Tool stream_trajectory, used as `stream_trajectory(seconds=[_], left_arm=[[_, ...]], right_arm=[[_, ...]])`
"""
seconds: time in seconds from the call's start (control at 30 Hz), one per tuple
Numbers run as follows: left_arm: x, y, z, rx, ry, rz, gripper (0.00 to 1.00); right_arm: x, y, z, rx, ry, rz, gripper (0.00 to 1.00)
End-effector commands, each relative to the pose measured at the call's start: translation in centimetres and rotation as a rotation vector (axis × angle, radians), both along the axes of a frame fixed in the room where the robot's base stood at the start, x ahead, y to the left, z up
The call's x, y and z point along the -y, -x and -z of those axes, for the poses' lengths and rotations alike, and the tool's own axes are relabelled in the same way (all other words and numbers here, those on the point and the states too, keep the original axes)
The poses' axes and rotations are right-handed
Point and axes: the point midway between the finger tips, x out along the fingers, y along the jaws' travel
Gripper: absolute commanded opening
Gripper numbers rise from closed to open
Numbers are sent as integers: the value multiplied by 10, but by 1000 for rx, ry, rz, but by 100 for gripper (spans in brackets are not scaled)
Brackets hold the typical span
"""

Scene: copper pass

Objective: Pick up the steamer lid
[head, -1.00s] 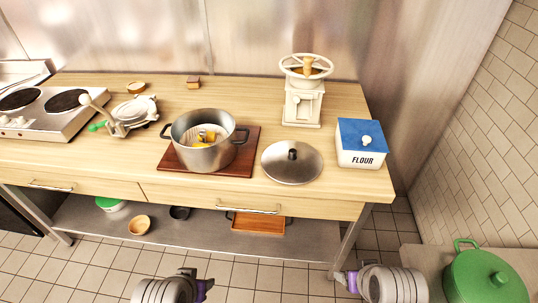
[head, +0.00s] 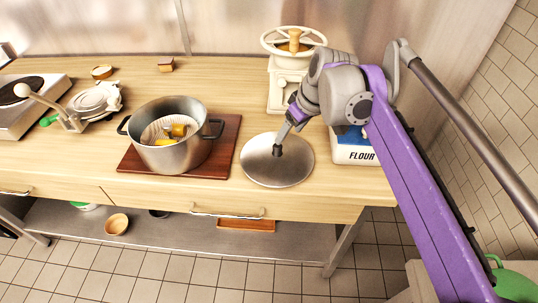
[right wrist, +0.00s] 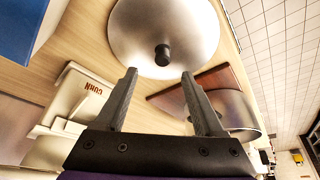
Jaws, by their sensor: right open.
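The steamer lid (head: 272,168) is a round silver metal disc with a dark knob, lying flat on the wooden counter right of the pot. In the right wrist view the lid (right wrist: 190,25) shows at the top with its black knob (right wrist: 162,54) just beyond my fingertips. My right gripper (head: 281,143) is over the lid from the upper right, its fingers close to the knob. In the right wrist view my right gripper (right wrist: 160,74) is open, its fingertips on either side of the knob's line, with nothing held. My left gripper is out of view.
A steel pot (head: 178,155) with food inside stands on a reddish-brown board (head: 222,160) left of the lid. A white hand mill (head: 285,85) is behind the lid. The blue-topped flour box (head: 355,154) is to the right, partly hidden by my arm.

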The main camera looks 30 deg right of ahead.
Motion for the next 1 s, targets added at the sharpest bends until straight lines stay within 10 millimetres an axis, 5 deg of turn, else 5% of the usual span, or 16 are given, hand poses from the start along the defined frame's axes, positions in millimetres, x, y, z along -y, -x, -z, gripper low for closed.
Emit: stream_trajectory(seconds=[0.63,0.97,1.0], left_arm=[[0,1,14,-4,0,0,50],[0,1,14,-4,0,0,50],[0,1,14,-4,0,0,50]], right_arm=[[-13,-31,75,0,1,-1,70],[-14,-34,81,0,1,0,70],[-14,-34,81,0,1,0,63]])
